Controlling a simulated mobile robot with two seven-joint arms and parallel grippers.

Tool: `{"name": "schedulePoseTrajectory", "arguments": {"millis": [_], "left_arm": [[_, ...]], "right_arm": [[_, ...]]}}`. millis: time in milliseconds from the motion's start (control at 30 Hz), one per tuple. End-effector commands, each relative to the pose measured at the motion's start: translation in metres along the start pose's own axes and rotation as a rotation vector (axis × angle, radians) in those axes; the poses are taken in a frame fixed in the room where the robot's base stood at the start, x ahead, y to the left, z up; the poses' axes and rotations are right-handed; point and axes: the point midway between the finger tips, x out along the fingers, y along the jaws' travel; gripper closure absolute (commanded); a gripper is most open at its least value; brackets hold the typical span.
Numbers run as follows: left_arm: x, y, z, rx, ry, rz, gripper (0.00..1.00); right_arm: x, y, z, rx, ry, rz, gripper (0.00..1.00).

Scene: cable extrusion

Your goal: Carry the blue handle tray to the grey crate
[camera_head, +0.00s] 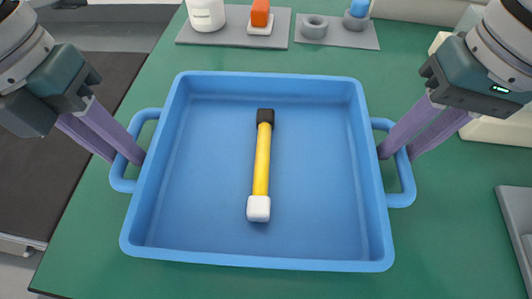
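The blue handle tray (215,230) sits on the green table, with a loop handle on its left and right sides. Inside it lies a yellow rod (262,160) with a black end at the far side and a white end at the near side. My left gripper (128,158) has its purple fingers at the left handle, close together around the handle bar. My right gripper (397,154) has its purple fingers at the right handle, one on each side of the bar. Whether either one presses on its handle is hard to see. No grey crate is clearly identifiable.
Grey plates (232,35) at the back of the green table (440,240) carry a white cylinder (207,14), an orange block (260,13), a grey ring (314,26) and a blue part (358,9). A grey object (516,215) is cut off at the right edge. Dark floor shows left.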

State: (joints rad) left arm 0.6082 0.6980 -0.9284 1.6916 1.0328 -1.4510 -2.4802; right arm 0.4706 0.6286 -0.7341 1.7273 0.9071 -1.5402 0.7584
Motion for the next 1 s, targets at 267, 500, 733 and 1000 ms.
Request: {"name": "schedulePoseTrajectory", "arguments": {"millis": [267, 500, 733, 1000], "left_arm": [[0.0124, -0.0001, -0.0002, 0.001, 0.000, 0.000, 0.74], [0.0121, 0.0000, -0.0001, 0.001, 0.000, 0.000, 0.80], [0.0118, 0.0000, 0.0000, 0.001, -0.001, 0.000, 1.00], [0.0116, 0.0001, 0.0001, 0.000, -0.001, 0.000, 1.00]], "right_arm": [[0.0126, -0.0004, 0.0005, -0.002, 0.000, -0.001, 0.74], [0.0123, -0.0002, 0.0004, -0.002, 0.000, 0.000, 0.80], [0.0121, -0.0002, 0.0003, -0.002, 0.000, 0.000, 1.00], [0.0118, -0.0001, 0.0002, -0.001, 0.000, 0.000, 1.00]]}}
